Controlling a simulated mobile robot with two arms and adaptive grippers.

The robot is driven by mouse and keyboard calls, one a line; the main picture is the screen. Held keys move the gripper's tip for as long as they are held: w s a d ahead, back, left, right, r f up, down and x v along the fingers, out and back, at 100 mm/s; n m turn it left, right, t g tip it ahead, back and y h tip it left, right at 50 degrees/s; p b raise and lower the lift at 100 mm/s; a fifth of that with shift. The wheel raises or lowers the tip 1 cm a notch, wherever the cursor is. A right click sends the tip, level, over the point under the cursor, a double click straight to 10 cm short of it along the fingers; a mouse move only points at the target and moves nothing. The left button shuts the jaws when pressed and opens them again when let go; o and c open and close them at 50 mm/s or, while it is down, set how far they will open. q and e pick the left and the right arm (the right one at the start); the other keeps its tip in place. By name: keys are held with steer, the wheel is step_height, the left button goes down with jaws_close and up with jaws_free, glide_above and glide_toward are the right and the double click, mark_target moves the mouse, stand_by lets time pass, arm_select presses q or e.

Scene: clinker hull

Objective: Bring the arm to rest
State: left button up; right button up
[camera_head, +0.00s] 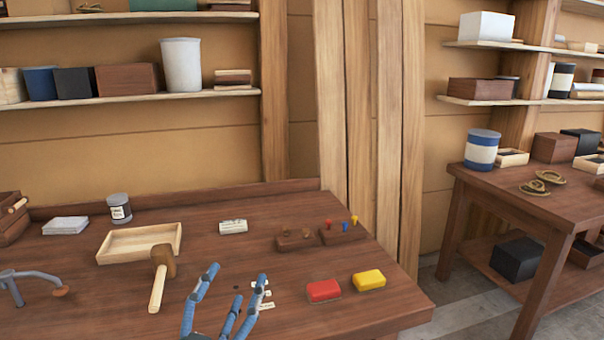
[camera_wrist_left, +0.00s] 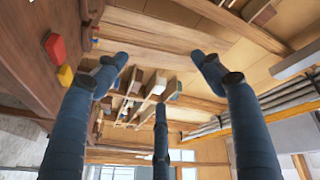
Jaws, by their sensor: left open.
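My left gripper (camera_head: 236,300) shows at the bottom middle of the head view, over the front part of the brown workbench (camera_head: 210,240). Its blue fingers are spread, and nothing is between them. In the left wrist view the same gripper (camera_wrist_left: 160,85) is open and empty, with the room behind its fingers. That view shows the bench (camera_wrist_left: 25,60) along its left edge, apart from the fingers. My right gripper is in neither view.
A mallet (camera_head: 160,275) lies by a wooden tray (camera_head: 140,243) left of the gripper. Small pale pieces (camera_head: 264,293) lie close by it. A red block (camera_head: 323,290) and a yellow block (camera_head: 369,280) are to its right. A second table (camera_head: 520,205) stands farther right.

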arm_select(q)
steer(key=s+a+f+n+g+y, duration=0.1)
steer(key=s+a+f+n+g, duration=0.15)
steer(key=s+f, duration=0.45)
steer(key=s+a+f+n+g+y, duration=0.2)
steer(key=a+f+g, duration=0.15)
steer(key=f, duration=0.65)
steer(key=s+a+f+n+g+y, duration=0.15)
steer(key=s+f+g, duration=0.3)
steer(key=f, duration=0.45)
steer(key=s+f+n+g+h, duration=0.15)
steer(key=s+f+g, duration=0.55)
steer(key=s, duration=0.7)
steer(key=s+f, duration=0.3)
steer(key=f, duration=2.5)
steer(key=s+a+f, duration=0.3)
steer(key=s+f, duration=1.1)
steer(key=s, duration=0.2)
steer(key=shift+s+a+f+g, duration=0.2)
steer(key=shift+a+f+g, duration=0.05)
steer(key=shift+a+g, duration=0.2)
steer(key=shift+d, duration=0.1)
steer(key=shift+c, duration=0.3)
